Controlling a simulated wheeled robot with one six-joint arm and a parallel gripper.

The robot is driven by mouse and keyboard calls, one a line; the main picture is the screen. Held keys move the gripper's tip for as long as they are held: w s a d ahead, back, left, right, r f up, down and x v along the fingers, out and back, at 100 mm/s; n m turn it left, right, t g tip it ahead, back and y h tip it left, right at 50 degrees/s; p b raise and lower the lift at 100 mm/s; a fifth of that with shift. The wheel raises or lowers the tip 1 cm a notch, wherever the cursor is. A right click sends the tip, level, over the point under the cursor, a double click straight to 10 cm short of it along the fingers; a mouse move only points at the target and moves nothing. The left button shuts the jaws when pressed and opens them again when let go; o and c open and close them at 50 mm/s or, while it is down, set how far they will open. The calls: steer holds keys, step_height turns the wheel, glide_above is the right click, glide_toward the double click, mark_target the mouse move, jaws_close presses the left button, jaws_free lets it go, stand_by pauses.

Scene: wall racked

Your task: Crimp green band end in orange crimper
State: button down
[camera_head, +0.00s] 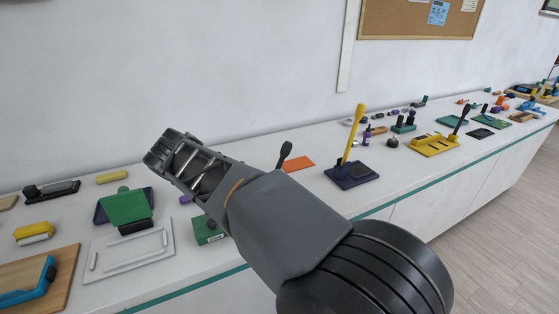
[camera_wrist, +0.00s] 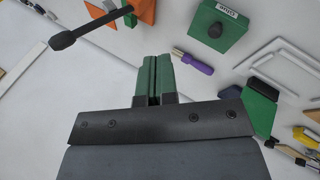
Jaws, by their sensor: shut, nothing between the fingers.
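The orange crimper (camera_head: 298,163) lies on the counter just right of my gripper (camera_head: 170,150), partly behind my arm. Its dark lever stands up at a slant. In the wrist view the orange crimper (camera_wrist: 147,12) is cut by the top edge, and its black-tipped lever reaches left. My gripper (camera_wrist: 154,58) is shut and empty there, its two green-looking fingers together, apart from the crimper. I cannot pick out a green band end for certain. A green block (camera_wrist: 218,30) with a white label and dark knob lies right of the fingers; it also shows below my arm (camera_head: 207,232).
A purple-handled tool (camera_wrist: 193,62) lies near the fingers. A white tray (camera_head: 125,277), a green piece on a dark base (camera_head: 126,206) and a wooden board (camera_head: 65,270) are at left. A navy base with a yellow lever (camera_head: 353,172) stands right. The wall runs behind the counter.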

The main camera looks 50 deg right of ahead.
mark_target(283, 149)
steer(key=w+d+r+m+g+h+b, duration=0.1)
steer(key=w+d+r+g+h+b, duration=0.15)
steer(key=d, duration=0.25)
steer(key=w+d+r+m+g+h+b, duration=0.1)
steer(key=w+d+r+m+h, duration=0.15)
steer(key=d+h, duration=0.2)
steer(key=shift+n+g, duration=0.25)
steer(key=shift+n, duration=0.1)
steer(key=x, duration=0.4)
steer(key=p+x, duration=0.1)
steer(key=x, duration=0.8)
steer(key=shift+w+d+p, duration=0.3)
steer(key=shift+w+p, duration=0.05)
steer(key=shift+s+d+f, duration=0.1)
steer(key=shift+d+f, duration=0.1)
steer(key=shift+d, duration=0.25)
